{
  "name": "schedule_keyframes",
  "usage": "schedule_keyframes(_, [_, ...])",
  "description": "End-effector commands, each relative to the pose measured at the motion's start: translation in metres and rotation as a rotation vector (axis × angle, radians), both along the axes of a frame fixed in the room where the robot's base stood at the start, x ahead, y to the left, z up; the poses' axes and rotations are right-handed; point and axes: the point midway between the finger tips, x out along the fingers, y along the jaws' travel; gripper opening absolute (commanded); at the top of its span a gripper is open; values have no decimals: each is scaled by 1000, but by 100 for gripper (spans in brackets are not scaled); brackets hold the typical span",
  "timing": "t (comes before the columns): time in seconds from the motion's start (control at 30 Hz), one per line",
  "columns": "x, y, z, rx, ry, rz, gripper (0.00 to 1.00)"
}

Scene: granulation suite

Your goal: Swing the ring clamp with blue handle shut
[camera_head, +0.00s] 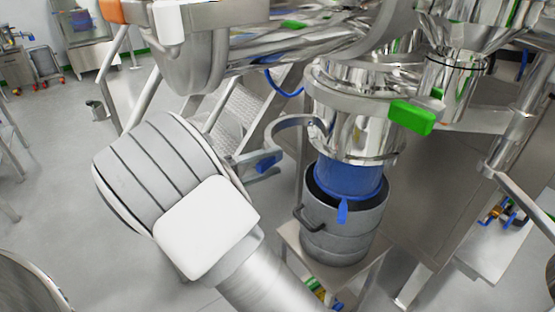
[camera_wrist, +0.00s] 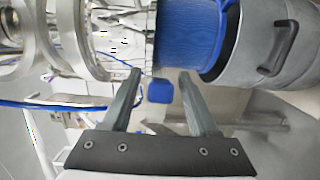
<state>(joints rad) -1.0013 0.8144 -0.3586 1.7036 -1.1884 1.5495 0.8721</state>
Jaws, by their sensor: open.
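The ring clamp (camera_head: 287,122) is a silver band around the neck of the steel vessel. Its curved arm stands swung out to the left, apart from the vessel. Its blue handle (camera_head: 268,161) is at the arm's free end. My gripper (camera_head: 262,165) is at this handle, left of the vessel. In the wrist view my gripper (camera_wrist: 162,88) has its two grey fingers spread apart. The blue handle (camera_wrist: 160,92) shows between the fingertips, with gaps on both sides. I cannot tell how deep it sits between them.
Below the vessel, a blue liner (camera_head: 347,179) runs into a grey drum (camera_head: 335,232) on a stand. A blue tag (camera_head: 342,211) hangs at the drum's rim. A green handle (camera_head: 412,117) juts out at the vessel's right.

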Motion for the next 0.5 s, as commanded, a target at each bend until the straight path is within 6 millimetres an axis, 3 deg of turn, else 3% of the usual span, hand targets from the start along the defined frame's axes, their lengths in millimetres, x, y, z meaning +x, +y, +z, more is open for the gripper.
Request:
schedule_keyframes(0.2, [9, -19, 0, 0, -1, -1, 60])
schedule_keyframes(0.5, [10, -21, 0, 0, -1, 0, 60])
